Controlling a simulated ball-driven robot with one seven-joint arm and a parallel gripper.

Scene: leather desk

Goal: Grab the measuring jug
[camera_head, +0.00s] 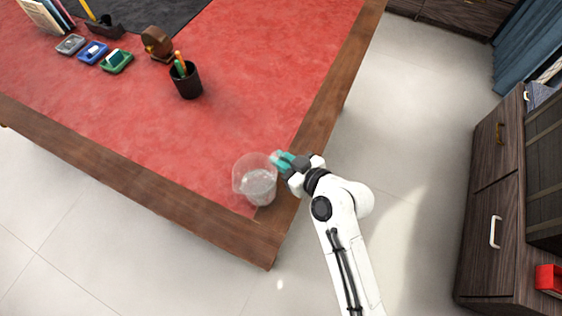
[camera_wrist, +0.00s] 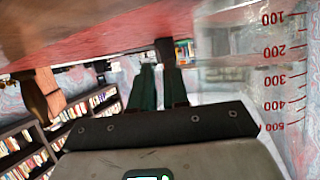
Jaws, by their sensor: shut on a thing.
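The clear measuring jug (camera_head: 257,180) stands upright on the red desk top near its front right corner. In the wrist view the jug (camera_wrist: 270,70) fills the right side, upside down, with red marks from 100 to 500. My gripper (camera_head: 279,160) is at the jug's right side, close to its rim, with green fingers. In the wrist view the gripper (camera_wrist: 158,78) has its two fingers close together beside the jug wall, shut on the jug. The part held between the fingertips is hard to make out.
The red desk (camera_head: 190,130) has a wooden edge close to the jug. A black pen cup (camera_head: 187,84), small coloured trays (camera_head: 92,52) and a brown wooden object (camera_head: 157,42) stand farther back. A dark cabinet (camera_head: 490,200) is at the right. The desk left of the jug is clear.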

